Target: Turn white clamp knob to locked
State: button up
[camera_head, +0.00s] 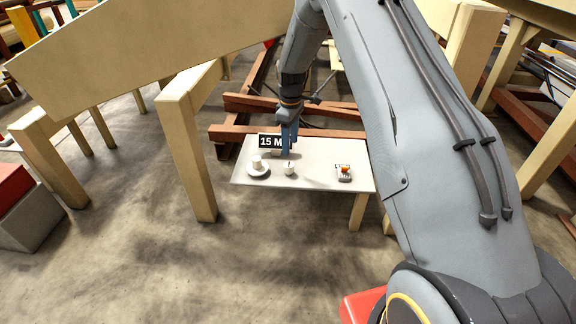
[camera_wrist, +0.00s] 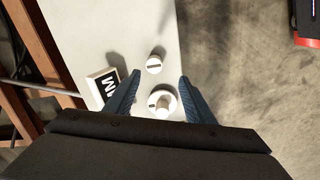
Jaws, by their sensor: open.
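Two white knobs stand on the pale table. One is a plain white cylinder (camera_head: 290,170) with a dark mark on its top; it also shows in the wrist view (camera_wrist: 154,66), just beyond my fingertips. The other sits on a wider round white base (camera_head: 258,169); its base shows in the wrist view (camera_wrist: 171,98) between my fingers. I cannot tell for sure which is the clamp knob, or its locked position. My gripper (camera_head: 288,148) has its blue fingers apart and empty; they also show in the wrist view (camera_wrist: 161,78). It points down over the table, touching neither knob.
The pale tabletop (camera_head: 314,177) bears a black "15 MM" sign (camera_head: 270,141) behind the knobs, close to my gripper. A small box with an orange top (camera_head: 344,173) stands to the right. Wooden beams (camera_head: 190,150) stand at left. The concrete floor in front is clear.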

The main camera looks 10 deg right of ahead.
aim_at(289, 164)
jog(key=w+f, duration=0.1)
jog(key=f+n, duration=0.1)
jog(key=f, duration=0.1)
jog(key=shift+w, duration=0.4)
notch_tip(289, 164, down, 8)
jog(key=shift+r+b, duration=0.1)
jog(key=shift+b, duration=1)
jog(key=c, duration=1.1)
jog(key=shift+o, duration=0.2)
